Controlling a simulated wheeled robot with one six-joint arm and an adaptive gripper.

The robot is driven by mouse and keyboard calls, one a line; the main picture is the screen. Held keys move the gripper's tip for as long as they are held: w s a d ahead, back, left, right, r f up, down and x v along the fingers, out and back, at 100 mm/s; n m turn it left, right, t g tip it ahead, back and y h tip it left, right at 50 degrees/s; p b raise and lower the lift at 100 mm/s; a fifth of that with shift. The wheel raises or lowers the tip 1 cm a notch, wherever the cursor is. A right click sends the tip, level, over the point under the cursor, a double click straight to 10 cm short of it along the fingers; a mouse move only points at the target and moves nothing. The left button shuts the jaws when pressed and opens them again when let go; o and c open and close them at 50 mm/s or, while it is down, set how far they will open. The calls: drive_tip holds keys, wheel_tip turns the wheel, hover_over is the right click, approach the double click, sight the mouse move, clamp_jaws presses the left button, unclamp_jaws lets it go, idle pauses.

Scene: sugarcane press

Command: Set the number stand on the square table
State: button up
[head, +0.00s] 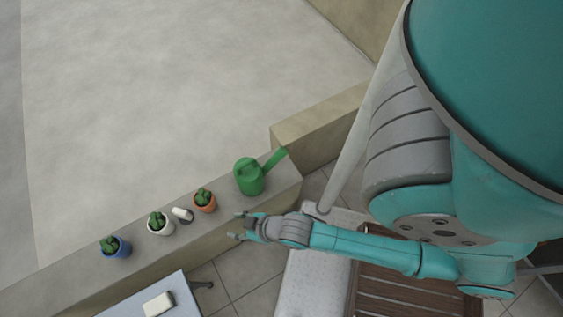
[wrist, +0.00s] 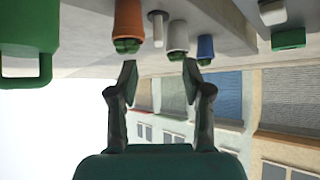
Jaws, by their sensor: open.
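A small white upright piece, which looks like the number stand (head: 181,214), stands on the ledge between the orange and white pots. In the wrist view, which appears upside down, the number stand (wrist: 158,30) shows as a slim pale upright between the fingertips' directions, farther off. My gripper (head: 239,227) is open and empty beside the ledge, to the right of the stand and apart from it. Its two fingers (wrist: 160,78) are spread in the wrist view. A light grey-blue table (head: 125,307), perhaps the square table, shows partly at the bottom edge.
On the ledge (head: 75,280) stand a green watering can (head: 249,178), an orange cactus pot (head: 205,203), a white one (head: 160,225) and a blue one (head: 117,248). A white block (head: 158,304) lies on the table. A slatted brown bench (head: 405,290) is under my arm.

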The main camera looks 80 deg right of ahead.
drive_tip(key=s+r+t, duration=0.2)
drive_tip(key=s+r, duration=0.7)
drive_tip(key=r, duration=0.1)
drive_tip(key=shift+s+a+t, duration=0.15)
drive_tip(key=shift+s+t, duration=0.1)
drive_tip(key=shift+t, duration=0.15)
drive_tip(key=shift+o, duration=0.5)
drive_tip(key=s+r+t, duration=0.2)
drive_tip(key=s+r, duration=0.3)
drive_tip(key=r, duration=0.5)
drive_tip(key=shift+s+a, duration=0.1)
drive_tip(key=shift+a, duration=0.05)
